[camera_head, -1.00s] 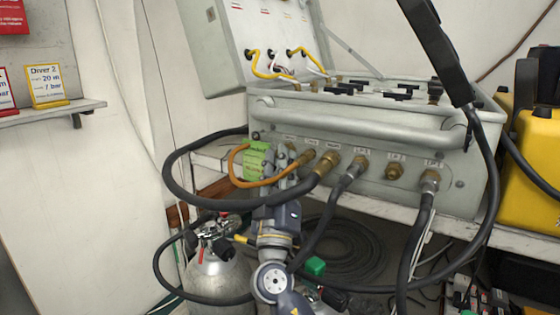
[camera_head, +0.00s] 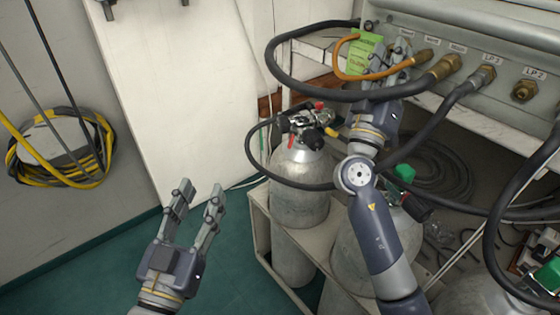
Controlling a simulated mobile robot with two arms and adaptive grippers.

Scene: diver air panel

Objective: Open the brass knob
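My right gripper (camera_head: 386,62) is raised at the left end of the grey panel's front, beside a green tag (camera_head: 365,50) and an orange hose. Its fingers overlap the fittings there, so I cannot tell whether they are open or shut on something. No separate brass knob is clear; one may be hidden behind these fingers. Brass fittings show along the panel front, one with a hose (camera_head: 444,66) and a bare one by the LP 2 label (camera_head: 524,91). My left gripper (camera_head: 200,191) is open and empty, low at the left over the green floor.
Silver cylinders (camera_head: 300,190) stand in a pale rack (camera_head: 262,225) below the panel. A thick black hose (camera_head: 290,80) loops left of my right gripper. A coiled yellow and black hose (camera_head: 60,150) hangs on the left wall. Green floor (camera_head: 100,270) is clear around my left gripper.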

